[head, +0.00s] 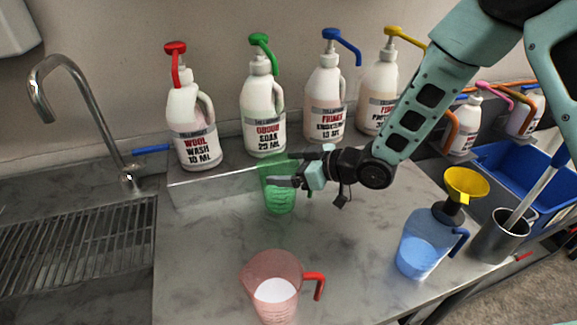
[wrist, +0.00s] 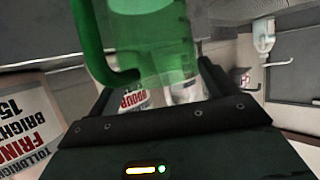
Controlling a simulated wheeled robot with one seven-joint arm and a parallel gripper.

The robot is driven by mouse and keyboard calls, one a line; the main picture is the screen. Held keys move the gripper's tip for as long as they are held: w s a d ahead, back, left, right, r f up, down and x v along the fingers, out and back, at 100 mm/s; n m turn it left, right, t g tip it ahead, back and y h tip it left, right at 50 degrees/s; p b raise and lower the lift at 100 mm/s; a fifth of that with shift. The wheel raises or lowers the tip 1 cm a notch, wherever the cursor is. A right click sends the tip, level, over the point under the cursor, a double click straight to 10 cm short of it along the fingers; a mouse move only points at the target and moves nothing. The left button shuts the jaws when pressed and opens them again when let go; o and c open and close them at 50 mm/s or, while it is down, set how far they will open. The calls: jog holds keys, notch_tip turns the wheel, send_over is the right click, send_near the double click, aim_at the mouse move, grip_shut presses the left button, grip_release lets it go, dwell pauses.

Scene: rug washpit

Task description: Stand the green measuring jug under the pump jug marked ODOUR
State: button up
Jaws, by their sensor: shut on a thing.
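The green measuring jug (head: 279,196) is see-through and upright in the head view, in front of the ledge below the pump jug marked ODOUR SOAK (head: 264,118). That pump jug is white with a green pump head and stands on the ledge. My gripper (head: 285,182) is shut on the green jug from the right. In the wrist view the green jug (wrist: 150,40) fills the space between the fingers, its handle toward the camera. The ODOUR label (wrist: 133,99) shows behind it. I cannot tell whether the jug's base touches the counter.
Pump jugs marked WOOL WASH (head: 195,127), FRINGE (head: 325,100) and one with a yellow pump (head: 379,95) share the ledge (head: 215,186). A red jug (head: 272,285) with white contents stands in front. A blue jug (head: 424,243) and yellow funnel (head: 466,184) are at right.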

jog(key=o, duration=1.4)
jog(key=shift+f, duration=0.1)
jog(key=b+v, duration=0.3)
jog(key=v, duration=0.9)
jog(key=s+r+m+g+h, duration=0.1)
jog(key=s+g+h, duration=0.1)
jog(key=s, duration=0.6)
jog(key=s+d+r+m+g+h, duration=0.1)
jog(key=s+m+g+h, duration=0.1)
jog(key=s+h, duration=0.3)
jog(key=s+d+r+m+g+h, duration=0.1)
jog(key=s+h, duration=0.3)
jog(key=s, duration=0.8)
jog(key=shift+s+d+g, duration=0.2)
jog(key=shift+d+g, duration=0.05)
jog(key=shift+g, duration=0.45)
